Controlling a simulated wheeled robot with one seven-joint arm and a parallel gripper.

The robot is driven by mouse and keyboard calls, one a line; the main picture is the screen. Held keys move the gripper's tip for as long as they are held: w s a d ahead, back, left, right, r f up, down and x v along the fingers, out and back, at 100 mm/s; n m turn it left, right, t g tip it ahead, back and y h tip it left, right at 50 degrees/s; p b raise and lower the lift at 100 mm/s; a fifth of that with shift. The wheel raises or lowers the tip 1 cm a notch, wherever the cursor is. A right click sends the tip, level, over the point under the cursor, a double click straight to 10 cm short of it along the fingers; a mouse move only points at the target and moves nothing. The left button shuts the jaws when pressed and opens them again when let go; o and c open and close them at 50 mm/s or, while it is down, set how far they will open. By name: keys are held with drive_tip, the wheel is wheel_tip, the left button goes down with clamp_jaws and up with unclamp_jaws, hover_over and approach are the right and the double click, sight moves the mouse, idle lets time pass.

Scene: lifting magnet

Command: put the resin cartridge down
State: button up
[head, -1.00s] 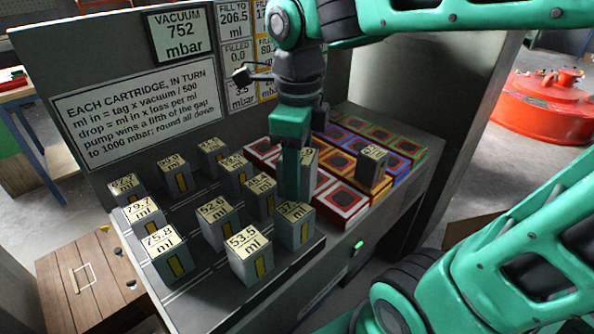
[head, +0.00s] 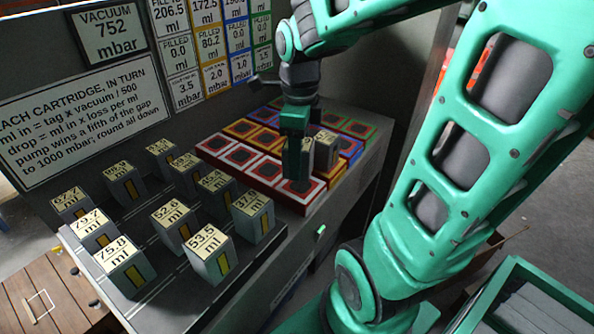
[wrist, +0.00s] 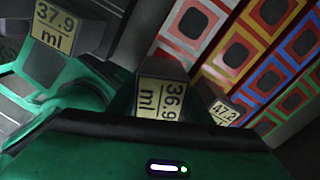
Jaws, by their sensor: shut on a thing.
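The resin cartridge, a grey block with a cream tag reading 36.9 ml in the wrist view (wrist: 161,98), is held in my gripper (head: 295,172). In the head view the cartridge (head: 307,158) is mostly hidden behind the green fingers. It is over the near end of the red row of square slots (head: 240,156); I cannot tell whether its base touches. A cartridge tagged 47.2 (head: 326,150) stands just right of it, at the near end of the yellow row; its tag also shows in the wrist view (wrist: 222,111).
Several tagged cartridges stand on the left of the bench, including 37.9 ml (head: 253,215) and 53.5 ml (head: 211,256). Yellow, blue and green (head: 352,128) slot rows lie beyond the red one. A vacuum sign (head: 108,33) reads 752 mbar. Other red slots look empty.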

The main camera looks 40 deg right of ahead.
drive_tip(key=shift+w+d+f, duration=0.1)
drive_tip(key=shift+d+f, duration=0.25)
drive_tip(key=shift+d, duration=0.1)
drive_tip(key=shift+f, duration=1.95)
drive_tip(key=o, duration=1.4)
drive_tip(key=shift+f, duration=0.1)
wheel_tip(320, 180, up, 12)
drive_tip(key=shift+r, duration=0.15)
